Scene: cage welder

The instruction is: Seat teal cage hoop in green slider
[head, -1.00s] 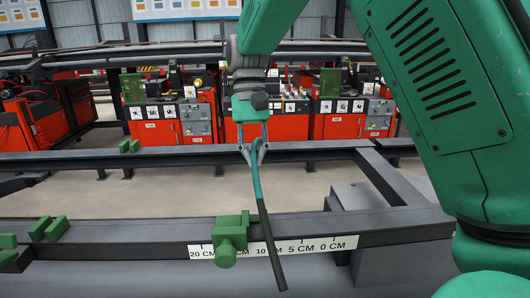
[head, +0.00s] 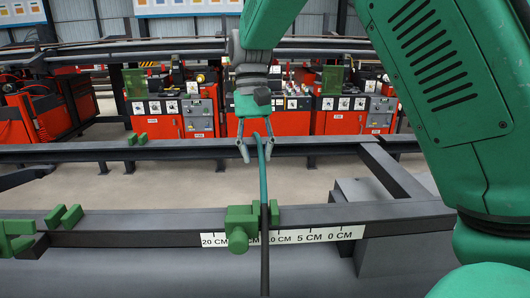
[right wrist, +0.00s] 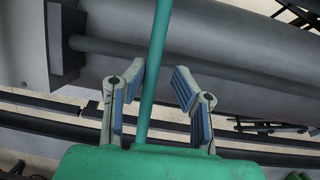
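The teal cage hoop (head: 263,185) hangs near upright in the head view, teal above and dark below. Its bar passes between the upright blocks of the green slider (head: 238,232) on the front rail; I cannot tell how deep it sits. My right gripper (head: 256,156) is above the slider with its fingers spread apart. In the right wrist view the hoop (right wrist: 154,85) runs between the open fingers (right wrist: 159,74), with gaps on both sides. My left gripper is out of view.
A second dark rail (head: 100,153) runs behind, with red machines (head: 165,115) beyond.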

